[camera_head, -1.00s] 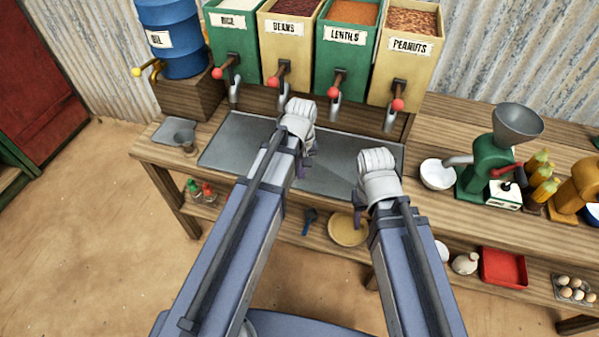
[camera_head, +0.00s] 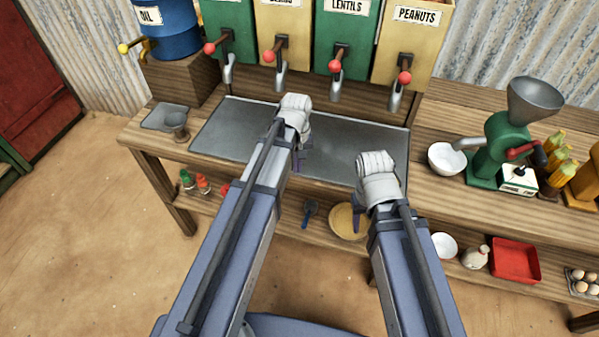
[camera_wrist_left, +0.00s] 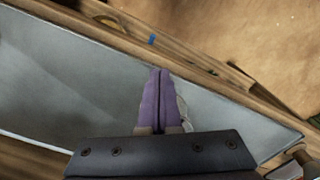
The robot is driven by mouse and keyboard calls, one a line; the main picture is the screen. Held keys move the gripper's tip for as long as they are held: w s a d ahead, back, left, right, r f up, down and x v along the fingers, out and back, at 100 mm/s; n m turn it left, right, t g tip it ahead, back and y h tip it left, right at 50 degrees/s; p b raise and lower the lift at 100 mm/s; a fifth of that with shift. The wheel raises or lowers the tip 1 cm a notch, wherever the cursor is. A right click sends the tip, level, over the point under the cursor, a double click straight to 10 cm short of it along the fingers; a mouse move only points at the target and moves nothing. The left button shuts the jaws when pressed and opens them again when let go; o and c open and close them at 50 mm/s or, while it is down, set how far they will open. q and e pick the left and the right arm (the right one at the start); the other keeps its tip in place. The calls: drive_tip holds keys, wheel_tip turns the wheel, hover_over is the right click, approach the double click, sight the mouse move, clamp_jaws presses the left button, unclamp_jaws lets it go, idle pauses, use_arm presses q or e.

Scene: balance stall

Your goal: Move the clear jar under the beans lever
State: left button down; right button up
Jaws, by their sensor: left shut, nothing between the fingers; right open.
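The beans bin (camera_head: 285,18) is yellow, its label cut by the top edge. Its lever (camera_head: 268,57) has a red ball, with a metal spout (camera_head: 281,78) beside it. I cannot make out the clear jar for sure. A pale rounded shape (camera_wrist_left: 183,110) shows partly behind my left fingers in the left wrist view; I cannot tell what it is. My left gripper (camera_head: 300,160) is shut and empty over the grey metal tray (camera_head: 235,130), in front of the beans spout. It points at the tray in the wrist view (camera_wrist_left: 158,75). My right gripper (camera_head: 357,200) is open near the counter's front edge.
A white bowl (camera_head: 446,160) and green grinder (camera_head: 500,150) stand right. More levers and spouts overhang the tray's back. The lower shelf holds a red tray (camera_head: 515,260) and a round board (camera_head: 345,221).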

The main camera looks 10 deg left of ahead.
use_arm(q)
drive_tip(key=shift+w+a, duration=0.15)
drive_tip(key=shift+w, duration=0.05)
drive_tip(key=w+a, duration=0.2)
drive_tip(key=w, duration=0.2)
drive_tip(key=w+a, duration=0.2)
drive_tip(key=w, duration=0.2)
drive_tip(key=w+a, duration=0.3)
drive_tip(key=w, duration=0.2)
drive_tip(key=shift+s, duration=0.15)
